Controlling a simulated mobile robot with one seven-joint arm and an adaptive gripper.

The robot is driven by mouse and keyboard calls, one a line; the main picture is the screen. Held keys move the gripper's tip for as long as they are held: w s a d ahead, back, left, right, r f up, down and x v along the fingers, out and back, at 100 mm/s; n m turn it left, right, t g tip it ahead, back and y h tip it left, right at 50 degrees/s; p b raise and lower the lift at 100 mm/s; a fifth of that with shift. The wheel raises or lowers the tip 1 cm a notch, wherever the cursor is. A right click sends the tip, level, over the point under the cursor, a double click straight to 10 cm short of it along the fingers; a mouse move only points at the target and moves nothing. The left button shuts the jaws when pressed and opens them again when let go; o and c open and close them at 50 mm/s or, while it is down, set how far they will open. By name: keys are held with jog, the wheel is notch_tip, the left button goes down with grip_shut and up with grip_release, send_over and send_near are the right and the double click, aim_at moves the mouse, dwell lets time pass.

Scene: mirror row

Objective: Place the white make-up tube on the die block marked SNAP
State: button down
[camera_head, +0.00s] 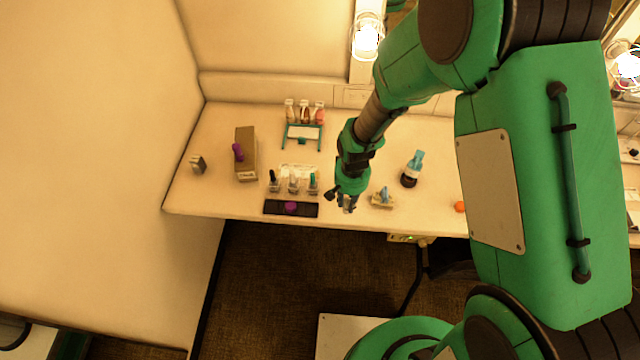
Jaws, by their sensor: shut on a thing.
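My gripper (344,204) hangs over the front edge of the counter, right of the black mat. It is shut on a small pale thing (347,206), which looks like the white make-up tube; the fingers hide much of it. A small grey block with a dark face (198,164) stands at the left of the counter; it may be the die block, but no SNAP marking can be read from here.
A brown box (247,140) with a purple thing, a green rack (304,147) with bottles behind it, and several small bottles (293,184) stand on the counter. A black mat (272,207) lies in front. A blue bottle (415,165) and a tan block (382,204) are right of my gripper.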

jog(key=shift+r, duration=0.1)
notch_tip(320, 180, up, 13)
jog(key=w+a+r+n+p, duration=0.1)
jog(key=w+a+n+p, duration=0.15)
jog(key=a, duration=0.45)
jog(key=w+a+r+n+p, duration=0.1)
jog(key=w+a+n, duration=0.2)
jog(key=a, duration=0.3)
jog(key=s+a+f+n+p, duration=0.15)
jog(key=a+n+p, duration=0.75)
jog(key=a, duration=2.3)
jog(key=f+n+b, duration=0.1)
jog(key=f, duration=0.2)
jog(key=f+n+b, duration=0.2)
jog(key=f, duration=0.1)
jog(key=shift+w+a, duration=0.1)
jog(key=shift+w, duration=0.1)
jog(key=shift+a, duration=0.1)
